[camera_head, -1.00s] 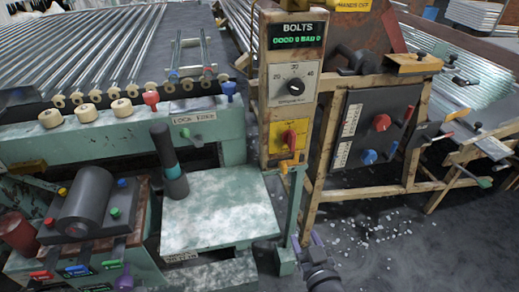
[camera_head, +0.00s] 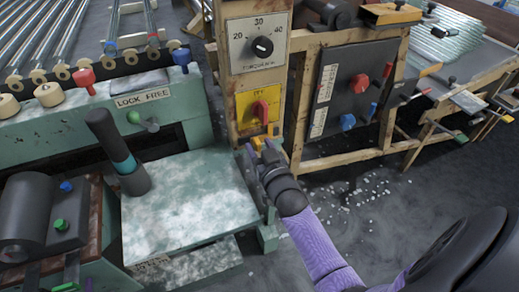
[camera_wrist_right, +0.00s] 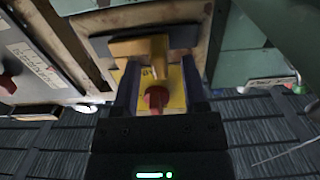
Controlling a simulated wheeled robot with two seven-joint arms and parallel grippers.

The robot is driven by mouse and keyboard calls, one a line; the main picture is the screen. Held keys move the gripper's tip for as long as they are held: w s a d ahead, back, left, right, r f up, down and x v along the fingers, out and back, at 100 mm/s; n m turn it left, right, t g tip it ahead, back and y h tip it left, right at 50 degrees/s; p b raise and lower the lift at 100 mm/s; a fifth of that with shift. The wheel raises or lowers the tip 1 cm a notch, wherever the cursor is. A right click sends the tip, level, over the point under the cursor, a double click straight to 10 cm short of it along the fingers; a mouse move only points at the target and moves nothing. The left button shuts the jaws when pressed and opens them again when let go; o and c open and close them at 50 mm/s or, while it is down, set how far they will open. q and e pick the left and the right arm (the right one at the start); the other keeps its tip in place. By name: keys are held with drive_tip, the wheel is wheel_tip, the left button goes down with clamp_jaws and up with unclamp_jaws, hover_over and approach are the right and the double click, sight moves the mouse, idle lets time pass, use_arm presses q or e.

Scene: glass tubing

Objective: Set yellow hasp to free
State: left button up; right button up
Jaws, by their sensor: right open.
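The yellow hasp (camera_head: 262,141) sits low on the wooden post, just below a yellow plate with a red switch (camera_head: 260,111). My right gripper (camera_head: 257,154) has come up to it from below, its jaws open and close to the hasp. In the right wrist view the yellow hasp (camera_wrist_right: 140,47) is a T-shaped block ahead of and between the open fingers (camera_wrist_right: 160,75). I cannot tell whether a finger touches it. The red switch (camera_wrist_right: 156,98) shows behind it. My left gripper is not in view.
A "LOCK FREE" label (camera_head: 143,98) is on the green machine at left, above a green-knobbed lever (camera_head: 135,117). A green table (camera_head: 185,205) stands left of my right gripper. A dark panel (camera_head: 345,85) with red and blue knobs is to the right. White bits litter the floor.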

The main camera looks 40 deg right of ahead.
clamp_jaws()
idle(0.9)
idle(0.4)
